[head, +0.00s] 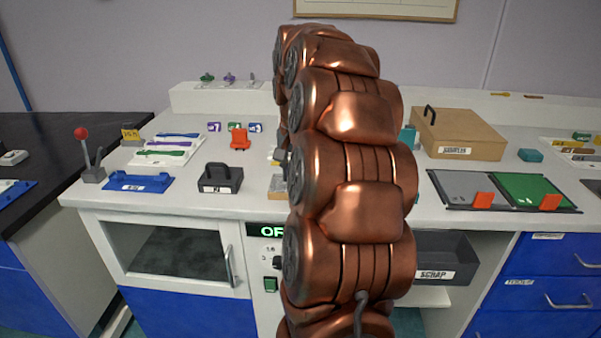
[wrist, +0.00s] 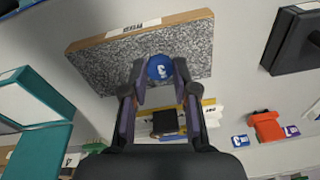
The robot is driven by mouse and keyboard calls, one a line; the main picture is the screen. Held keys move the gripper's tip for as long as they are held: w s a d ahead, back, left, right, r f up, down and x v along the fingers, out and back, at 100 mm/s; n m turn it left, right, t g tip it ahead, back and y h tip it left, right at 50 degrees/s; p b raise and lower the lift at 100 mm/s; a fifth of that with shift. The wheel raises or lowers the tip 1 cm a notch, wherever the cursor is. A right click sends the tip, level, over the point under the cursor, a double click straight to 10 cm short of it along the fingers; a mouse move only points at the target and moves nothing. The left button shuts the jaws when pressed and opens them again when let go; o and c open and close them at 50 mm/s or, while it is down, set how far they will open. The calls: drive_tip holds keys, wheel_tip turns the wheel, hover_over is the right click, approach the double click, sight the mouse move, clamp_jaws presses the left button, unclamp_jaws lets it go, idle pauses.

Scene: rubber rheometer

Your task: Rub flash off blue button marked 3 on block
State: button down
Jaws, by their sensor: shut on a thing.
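In the wrist view my gripper (wrist: 160,74) is shut on a blue button (wrist: 159,66) with a white 3 on its face. The button overlaps the grey speckled face of the block (wrist: 105,62), near its lower edge in the picture. I cannot tell whether it touches the block or is just above it. The block has a tan wooden side with a white label that I cannot read. No flash can be made out on the button. In the head view my copper arm hides the gripper and button; a tan edge, seemingly the block's (head: 277,190), shows beside the arm.
A dark handled box (head: 219,178) stands left of my arm. An orange holder (head: 239,139) is behind it, also in the wrist view (wrist: 266,126). Teal objects (wrist: 40,150) lie at the wrist view's left. A wooden case (head: 458,134) and orange-tabbed trays (head: 434,203) are right.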

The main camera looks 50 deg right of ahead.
sight(280, 183)
drive_tip(key=shift+w+a+f, duration=0.1)
drive_tip(key=shift+w+a, duration=0.45)
drive_tip(key=shift+w, duration=0.2)
drive_tip(key=shift+w+a+f, duration=0.1)
drive_tip(key=shift+w+a, duration=0.4)
drive_tip(key=shift+w, duration=0.2)
wheel_tip(280, 183, up, 7)
drive_tip(key=p, duration=0.3)
idle(0.3)
